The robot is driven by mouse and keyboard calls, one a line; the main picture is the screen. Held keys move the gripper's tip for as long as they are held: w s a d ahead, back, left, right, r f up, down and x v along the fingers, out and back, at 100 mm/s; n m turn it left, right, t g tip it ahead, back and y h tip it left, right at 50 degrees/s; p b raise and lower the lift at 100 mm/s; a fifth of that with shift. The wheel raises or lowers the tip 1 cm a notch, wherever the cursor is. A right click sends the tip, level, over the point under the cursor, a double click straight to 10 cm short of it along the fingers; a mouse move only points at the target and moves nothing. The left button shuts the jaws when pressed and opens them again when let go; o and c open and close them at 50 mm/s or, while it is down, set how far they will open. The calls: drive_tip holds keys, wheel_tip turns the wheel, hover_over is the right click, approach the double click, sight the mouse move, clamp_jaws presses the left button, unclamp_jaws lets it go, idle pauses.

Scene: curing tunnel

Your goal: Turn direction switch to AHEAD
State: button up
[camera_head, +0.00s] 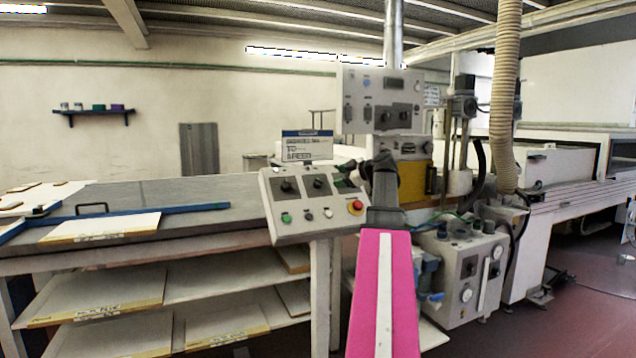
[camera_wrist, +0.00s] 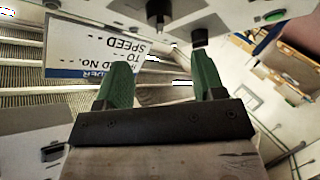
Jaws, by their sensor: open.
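The sloped grey control panel (camera_head: 300,218) stands at the table's right end, with dark rotary knobs along its upper part. A left knob (camera_head: 288,186) and a middle knob (camera_head: 320,182) show clearly; my gripper partly covers the panel's right end. Labels are too small to read, so I cannot tell which knob is the direction switch or its setting. My gripper (camera_head: 352,175) is at the panel's upper right. In the wrist view, my gripper (camera_wrist: 160,72) has its green fingers apart and empty, with a dark knob (camera_wrist: 200,37) just beyond the right fingertip.
Below the knobs are a green button (camera_head: 286,217) and a red button with a yellow surround (camera_head: 355,207). An order card (camera_head: 307,147) stands behind the panel. A grey upper control box (camera_head: 383,100) hangs above. A pump unit (camera_head: 462,270) stands at right.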

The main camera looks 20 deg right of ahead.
sight(321, 181)
drive_tip(key=x, duration=0.9)
drive_tip(key=shift+w+a+f, duration=0.1)
drive_tip(key=shift+w, duration=0.05)
drive_tip(key=c, duration=0.9)
